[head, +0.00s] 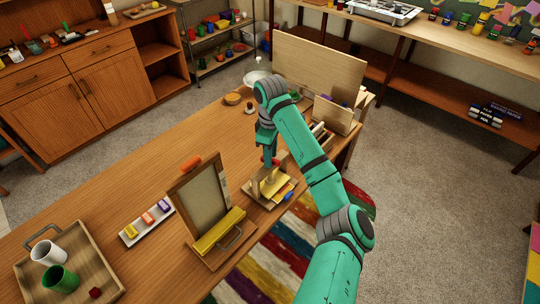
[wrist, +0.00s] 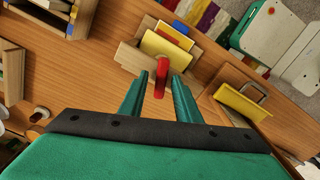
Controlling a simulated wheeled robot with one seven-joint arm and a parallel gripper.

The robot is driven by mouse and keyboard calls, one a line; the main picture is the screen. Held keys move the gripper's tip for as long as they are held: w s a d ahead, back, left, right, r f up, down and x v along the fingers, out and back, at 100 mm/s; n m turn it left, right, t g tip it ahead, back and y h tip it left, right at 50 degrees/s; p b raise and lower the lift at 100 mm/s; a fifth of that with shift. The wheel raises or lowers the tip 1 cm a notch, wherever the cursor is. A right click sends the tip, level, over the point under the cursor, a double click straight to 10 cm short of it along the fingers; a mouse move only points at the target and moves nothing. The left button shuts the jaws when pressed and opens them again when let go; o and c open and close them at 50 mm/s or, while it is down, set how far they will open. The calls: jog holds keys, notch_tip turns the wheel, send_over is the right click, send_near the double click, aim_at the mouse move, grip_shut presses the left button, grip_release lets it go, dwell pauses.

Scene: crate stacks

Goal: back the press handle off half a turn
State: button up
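The press (head: 262,203) stands on the wooden table, a small wooden base with yellow plates and a blue piece at its side. In the wrist view its yellow plate (wrist: 165,47) shows beyond the red press handle (wrist: 162,72). The handle also shows in the head view as a small red piece (head: 275,161) under my gripper (head: 268,158). In the wrist view my gripper (wrist: 158,78) is open, with one finger on each side of the red handle. A gap shows on the left; the right finger is closer. Contact cannot be told.
A standing framed screen (head: 205,198) with a yellow bar is left of the press. A white tray of colored blocks (head: 147,223) and a wooden tray with cups (head: 30,263) lie further left. A wooden organizer (head: 332,115) stands behind my arm.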

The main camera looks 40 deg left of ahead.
dwell(0.3)
notch_tip(320, 180, up, 11)
jog(key=shift+f, duration=0.15)
dwell(0.4)
jog(key=shift+s, duration=0.15)
